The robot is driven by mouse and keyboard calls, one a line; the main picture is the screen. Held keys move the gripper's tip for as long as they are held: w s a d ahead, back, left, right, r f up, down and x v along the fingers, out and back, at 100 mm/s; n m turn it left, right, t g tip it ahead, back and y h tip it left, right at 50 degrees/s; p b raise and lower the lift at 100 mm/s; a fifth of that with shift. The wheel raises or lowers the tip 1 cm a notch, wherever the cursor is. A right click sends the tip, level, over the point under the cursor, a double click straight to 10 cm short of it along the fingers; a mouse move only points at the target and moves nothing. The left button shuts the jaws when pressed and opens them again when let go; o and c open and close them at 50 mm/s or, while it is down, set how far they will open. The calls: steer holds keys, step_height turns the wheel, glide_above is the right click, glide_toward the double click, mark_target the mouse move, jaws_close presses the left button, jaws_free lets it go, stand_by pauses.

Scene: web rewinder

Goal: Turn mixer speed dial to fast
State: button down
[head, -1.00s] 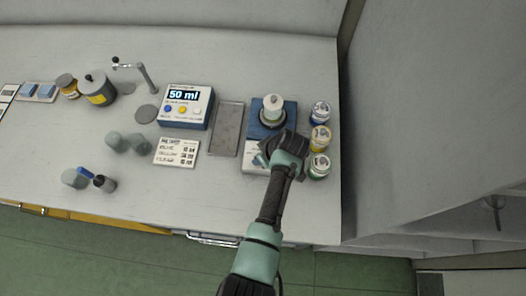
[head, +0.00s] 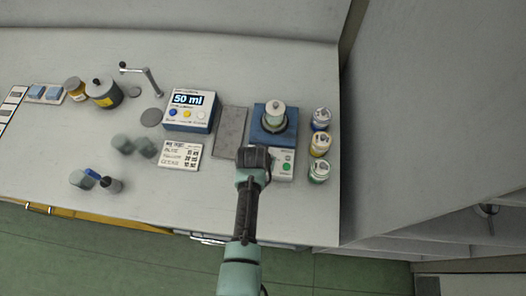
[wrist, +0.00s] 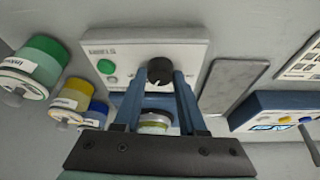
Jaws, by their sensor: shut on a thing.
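The mixer (head: 261,131) has a blue body with a white front panel (head: 283,175) carrying a green button (head: 287,167). A white jar (head: 274,111) stands on top of it. In the wrist view the black round speed dial (wrist: 160,69) sits on the white panel, right of the green button (wrist: 106,67). My gripper (wrist: 161,78) is shut on the dial, with a blue-grey finger on each side. In the head view my gripper (head: 254,154) covers the dial. The dial's pointer setting is too small to read.
Several lidded jars, blue (head: 321,119), yellow (head: 320,143) and green (head: 318,171), stand close right of the mixer. A grey tray (head: 231,130), the 50 ml dispenser (head: 187,115) and a printed card (head: 180,156) lie left.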

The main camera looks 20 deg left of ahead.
steer(key=m, duration=0.1)
steer(key=m+h+b, duration=0.1)
steer(key=m, duration=0.1)
steer(key=shift+a+f+m+h, duration=0.1)
steer(key=shift+a+m+h, duration=0.05)
steer(key=shift+m+h, duration=0.15)
steer(key=shift+m+g+h+b, duration=0.3)
steer(key=shift+m+h+b, duration=0.6)
steer(key=shift+m, duration=1)
steer(key=shift+c, duration=2.3)
jaws_free()
steer(key=v, duration=1.3)
steer(key=shift+b, duration=0.3)
